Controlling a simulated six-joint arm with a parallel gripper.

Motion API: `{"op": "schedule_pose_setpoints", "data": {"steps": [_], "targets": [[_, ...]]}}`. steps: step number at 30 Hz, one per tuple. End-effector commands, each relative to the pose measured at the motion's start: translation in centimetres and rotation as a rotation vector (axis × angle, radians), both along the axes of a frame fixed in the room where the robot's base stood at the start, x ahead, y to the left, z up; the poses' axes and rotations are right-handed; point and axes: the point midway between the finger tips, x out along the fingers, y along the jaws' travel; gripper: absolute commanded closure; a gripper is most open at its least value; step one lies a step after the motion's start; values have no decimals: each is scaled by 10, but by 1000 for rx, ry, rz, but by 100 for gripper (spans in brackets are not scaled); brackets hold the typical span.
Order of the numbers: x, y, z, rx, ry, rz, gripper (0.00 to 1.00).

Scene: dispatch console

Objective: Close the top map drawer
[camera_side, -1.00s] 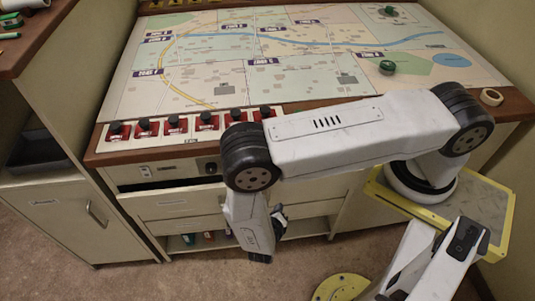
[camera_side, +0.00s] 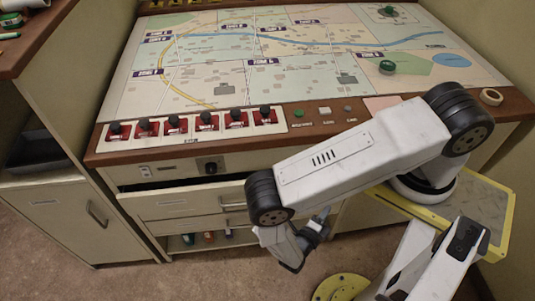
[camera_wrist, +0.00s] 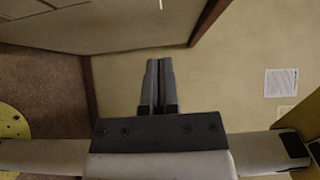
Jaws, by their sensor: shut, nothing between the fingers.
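The top map drawer (camera_side: 180,204) is a cream drawer under the console's front panel in the side view. It stands pulled out, with a dark gap showing above its front at the left. Its right end is hidden behind my arm. My gripper (camera_side: 322,217) is to the right of the drawer front and apart from it, partly hidden by my wrist. In the wrist view my gripper (camera_wrist: 158,63) has its two fingers together, with nothing between them. I cannot make out the top drawer for sure in the wrist view.
A second drawer (camera_side: 195,225) sits below, over an open shelf with small coloured items. The console top carries a map (camera_side: 260,55) and a row of red switches (camera_side: 205,122). A side cabinet (camera_side: 65,220) stands at left. A yellow-edged platform (camera_side: 485,205) is at right.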

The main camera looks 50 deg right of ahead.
Motion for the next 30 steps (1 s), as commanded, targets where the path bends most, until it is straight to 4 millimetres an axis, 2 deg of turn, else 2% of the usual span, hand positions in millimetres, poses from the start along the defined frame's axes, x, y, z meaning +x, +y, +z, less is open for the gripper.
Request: {"op": "schedule_pose_setpoints", "data": {"steps": [8,30], "targets": [[-1,-16,0,-2,1,-3,100],[-1,-81,0,0,0,-4,100]]}}
